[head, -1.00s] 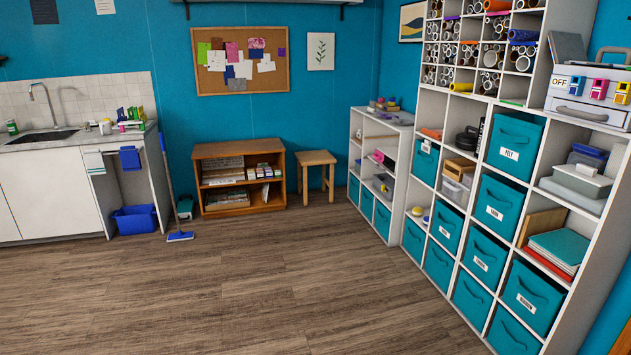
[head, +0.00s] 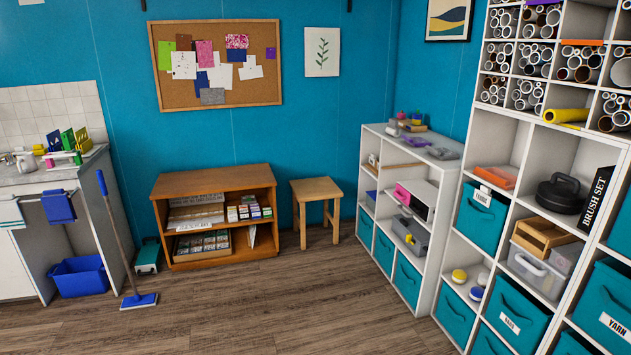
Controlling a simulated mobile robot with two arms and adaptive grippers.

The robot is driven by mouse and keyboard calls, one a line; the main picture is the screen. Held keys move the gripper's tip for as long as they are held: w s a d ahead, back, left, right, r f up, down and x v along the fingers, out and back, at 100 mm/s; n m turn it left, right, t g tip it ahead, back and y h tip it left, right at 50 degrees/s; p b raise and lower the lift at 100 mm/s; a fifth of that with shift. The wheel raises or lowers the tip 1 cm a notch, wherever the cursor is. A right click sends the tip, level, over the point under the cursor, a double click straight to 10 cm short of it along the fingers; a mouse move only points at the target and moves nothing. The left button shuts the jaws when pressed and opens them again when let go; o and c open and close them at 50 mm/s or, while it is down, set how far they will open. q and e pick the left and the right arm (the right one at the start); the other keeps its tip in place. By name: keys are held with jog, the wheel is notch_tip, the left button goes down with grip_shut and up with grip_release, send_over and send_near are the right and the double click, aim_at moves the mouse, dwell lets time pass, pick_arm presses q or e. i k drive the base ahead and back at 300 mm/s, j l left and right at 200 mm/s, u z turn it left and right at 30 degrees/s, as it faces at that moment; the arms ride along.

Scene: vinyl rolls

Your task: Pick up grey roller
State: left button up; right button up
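Several vinyl rolls lie end-on in the upper cubbies of the tall white shelf (head: 537,122) at the right. Most show round white or grey open ends, such as the grey-ended rolls (head: 585,64). A yellow roll (head: 566,116) sticks out of a lower cubby. I cannot tell which one is the grey roller. Neither of my grippers is in view.
A low white shelf (head: 434,185) stands against the back corner. A wooden stool (head: 316,190) and a brown cabinet (head: 215,181) stand along the back wall. A mop (head: 138,299) and blue bin (head: 80,277) are at the left. The middle floor (head: 300,310) is clear.

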aim_at(392, 129)
jog(key=i, duration=2.4)
